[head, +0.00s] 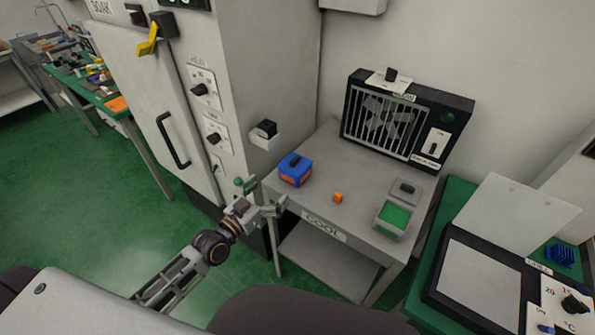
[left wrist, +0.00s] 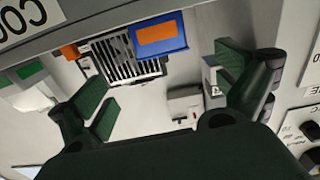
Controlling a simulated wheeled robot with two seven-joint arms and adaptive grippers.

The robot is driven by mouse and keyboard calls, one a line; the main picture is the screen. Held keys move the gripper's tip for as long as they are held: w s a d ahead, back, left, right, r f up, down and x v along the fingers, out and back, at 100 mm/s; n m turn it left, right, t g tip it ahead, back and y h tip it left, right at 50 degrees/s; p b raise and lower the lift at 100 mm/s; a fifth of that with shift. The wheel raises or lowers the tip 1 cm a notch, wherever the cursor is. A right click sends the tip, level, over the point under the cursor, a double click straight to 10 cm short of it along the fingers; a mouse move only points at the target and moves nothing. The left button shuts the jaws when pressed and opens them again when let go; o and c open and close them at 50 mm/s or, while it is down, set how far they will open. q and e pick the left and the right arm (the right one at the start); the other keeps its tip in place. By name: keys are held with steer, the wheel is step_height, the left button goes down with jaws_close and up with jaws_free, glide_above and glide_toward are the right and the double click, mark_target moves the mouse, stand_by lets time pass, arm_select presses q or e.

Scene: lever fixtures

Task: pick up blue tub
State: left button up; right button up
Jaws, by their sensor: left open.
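The blue tub (head: 296,169) sits on the left part of the grey table labelled COOL, with an orange patch on its side and a dark handle on top. It also shows in the left wrist view (left wrist: 172,48), near the table edge, between and beyond the fingers. My left gripper (head: 262,197) is open and empty, just in front of the table's left front corner, apart from the tub. The wrist view shows its two green-padded fingers (left wrist: 160,95) spread wide. My right gripper is not in view.
The COOL table (head: 358,172) also holds a small orange cube (head: 337,197), a grey container with green inside (head: 393,219) and a black fan unit (head: 400,118) at the back. A tall grey cabinet (head: 240,60) stands close on the left. A green bench (head: 452,200) is at right.

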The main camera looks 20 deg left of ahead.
mark_target(288, 172)
arm_select(q)
steer(key=shift+s+r, duration=0.1)
steer(key=shift+w, duration=0.2)
stand_by(0.4)
steer(key=shift+x, duration=3.5)
steer(key=shift+w+d, duration=0.2)
steer(key=shift+w, duration=0.4)
